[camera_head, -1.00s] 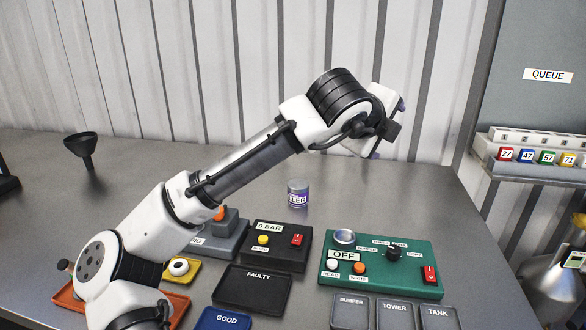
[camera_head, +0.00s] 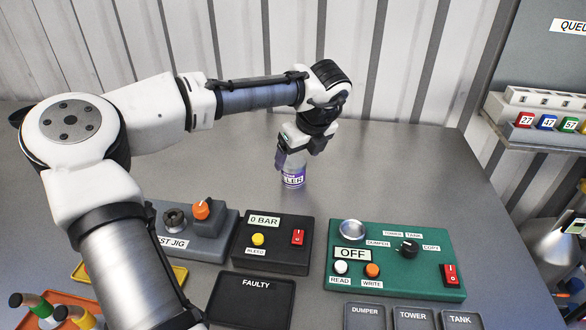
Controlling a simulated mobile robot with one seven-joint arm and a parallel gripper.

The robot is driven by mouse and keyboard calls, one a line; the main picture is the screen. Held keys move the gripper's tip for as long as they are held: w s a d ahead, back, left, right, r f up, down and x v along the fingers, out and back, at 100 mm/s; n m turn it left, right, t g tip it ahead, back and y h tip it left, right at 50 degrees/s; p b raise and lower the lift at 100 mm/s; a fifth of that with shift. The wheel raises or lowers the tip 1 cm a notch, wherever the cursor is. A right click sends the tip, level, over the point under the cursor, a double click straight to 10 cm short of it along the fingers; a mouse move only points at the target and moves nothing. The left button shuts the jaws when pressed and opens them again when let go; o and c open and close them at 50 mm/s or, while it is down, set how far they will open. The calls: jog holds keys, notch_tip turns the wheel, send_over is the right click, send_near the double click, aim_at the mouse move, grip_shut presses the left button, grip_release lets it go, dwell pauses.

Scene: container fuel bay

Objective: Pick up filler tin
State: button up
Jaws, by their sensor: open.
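The filler tin (camera_head: 293,178) is a small can with a purple and white label ending in "LLER". It stands upright on the grey table behind the control boxes. My gripper (camera_head: 290,165) points down at the tin from above, its fingers at or around the tin's upper part. The gripper is open. The top of the tin is partly hidden by the gripper, and I cannot tell whether the fingers touch it.
In front of the tin are a black "0 BAR" box (camera_head: 272,244), a green panel (camera_head: 396,262) reading "OFF", and a grey test jig (camera_head: 190,232). A black "FAULTY" tray (camera_head: 252,300) lies nearer. The table right of the tin (camera_head: 400,170) is clear.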

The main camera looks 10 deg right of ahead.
aim_at(296, 163)
jog(key=shift+p+x, duration=0.55)
jog(key=shift+x, duration=2.95)
jog(key=shift+d, duration=0.15)
jog(key=c, duration=1.2)
